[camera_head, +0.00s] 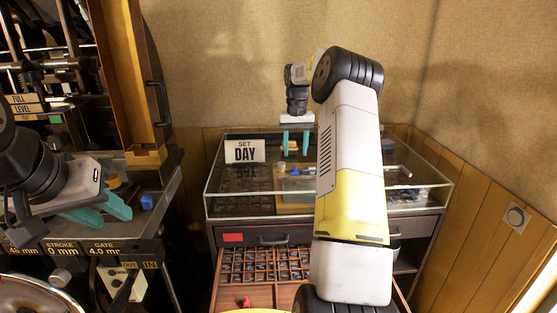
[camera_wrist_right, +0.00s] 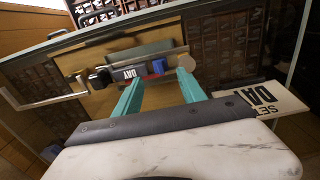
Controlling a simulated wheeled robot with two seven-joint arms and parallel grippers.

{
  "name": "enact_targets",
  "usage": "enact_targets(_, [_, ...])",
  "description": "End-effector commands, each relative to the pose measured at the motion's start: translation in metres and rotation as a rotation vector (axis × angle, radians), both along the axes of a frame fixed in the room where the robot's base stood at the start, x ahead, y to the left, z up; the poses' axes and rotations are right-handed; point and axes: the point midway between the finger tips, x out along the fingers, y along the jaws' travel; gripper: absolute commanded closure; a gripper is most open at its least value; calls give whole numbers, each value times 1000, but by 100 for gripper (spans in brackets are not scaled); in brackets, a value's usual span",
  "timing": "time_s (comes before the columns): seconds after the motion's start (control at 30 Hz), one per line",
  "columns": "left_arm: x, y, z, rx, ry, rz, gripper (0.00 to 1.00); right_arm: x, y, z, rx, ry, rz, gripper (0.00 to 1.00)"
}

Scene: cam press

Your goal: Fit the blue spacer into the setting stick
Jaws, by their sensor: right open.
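The setting stick (camera_wrist_right: 125,62) lies on a wooden board under the glass-sided case in the right wrist view. It holds a block lettered DAY (camera_wrist_right: 133,73), a red piece (camera_wrist_right: 145,69) and the blue spacer (camera_wrist_right: 158,66) at the right end of this row. I cannot tell whether the spacer is fully seated. In the head view, the spacer is a small blue spot (camera_head: 294,171). My right gripper (camera_head: 295,153) is open and empty above the stick, its fingertips (camera_wrist_right: 160,78) apart from the spacer. My left gripper (camera_head: 116,212) is open and empty by the press at left.
The glass case (camera_head: 225,205) surrounds the work area with raised edges. A SET DAY sign (camera_head: 245,151) stands at its left. An open type drawer (camera_head: 262,265) juts out below. A blue knob (camera_head: 147,201) sits on the press near my left gripper.

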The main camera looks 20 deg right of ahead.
Motion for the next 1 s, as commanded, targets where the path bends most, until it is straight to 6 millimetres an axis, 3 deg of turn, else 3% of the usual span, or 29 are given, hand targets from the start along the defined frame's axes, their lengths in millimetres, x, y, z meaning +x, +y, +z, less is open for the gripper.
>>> enact_targets(0.1, [0,0,0,0,0,0,64,1,-1,27,-2,-5,-1,52])
enact_targets(0.37, [0,0,0,0,0,0,64,1,1,59,0,-4,2,52])
enact_targets(0.57, [0,0,0,0,0,0,64,-19,29,98,-12,-57,53,52])
enact_targets(0.67, [0,0,0,0,0,0,64,-47,57,129,-22,-114,104,52])
enact_targets(0.8, [0,0,0,0,0,0,64,-103,96,162,-24,-201,169,52])
enact_targets(1.0, [0,0,0,0,0,0,64,-195,139,178,-4,-331,234,52])
